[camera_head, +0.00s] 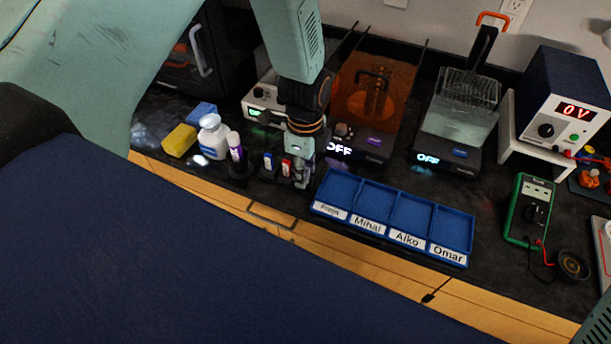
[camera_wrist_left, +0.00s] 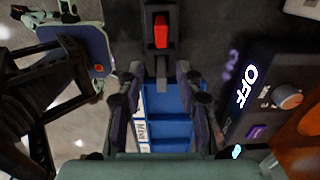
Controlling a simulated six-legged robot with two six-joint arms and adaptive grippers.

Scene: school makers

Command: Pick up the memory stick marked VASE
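No lettering on the sticks can be read, so I cannot tell which is marked VASE. In the left wrist view a red stick (camera_wrist_left: 161,32) stands in its dark holder beyond the fingertips. My right gripper is not in view.
A blue tray (camera_head: 440,258) with name labels lies right of the gripper. Machines showing OFF (camera_head: 355,153) stand behind. A green multimeter (camera_head: 528,210) lies far right.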

